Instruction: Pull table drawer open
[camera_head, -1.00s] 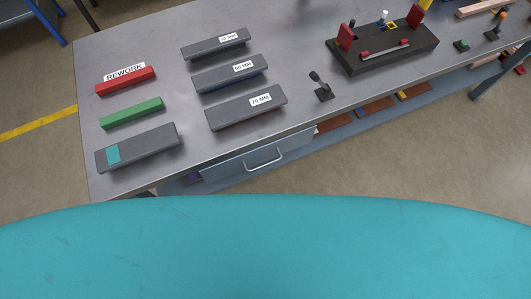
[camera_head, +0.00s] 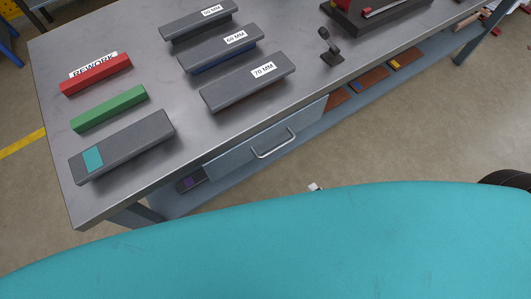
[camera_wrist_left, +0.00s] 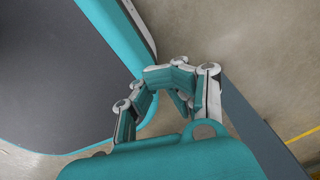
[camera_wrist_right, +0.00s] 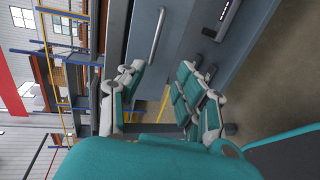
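The grey-blue drawer front (camera_head: 225,158) sits under the tabletop edge and looks closed. Its pale bar handle (camera_head: 273,145) is in the middle of it. In the right wrist view the drawer front (camera_wrist_right: 184,35) is ahead, with the handle (camera_wrist_right: 157,32) standing upright in the picture. My right gripper (camera_wrist_right: 161,72) is open and empty, with the handle beyond its fingertips, apart from them. My left gripper (camera_wrist_left: 169,73) has its fingertips together with nothing visible between them, above the floor beside my base. A small white tip above my teal body in the head view looks like part of my right gripper.
The table (camera_head: 150,190) carries grey blocks (camera_head: 248,82), a green block (camera_head: 108,108) and a red block (camera_head: 95,74). A lower shelf (camera_head: 225,187) holds a dark bin (camera_head: 190,180) and brown pieces. A table leg (camera_head: 130,215) stands at the near left corner.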

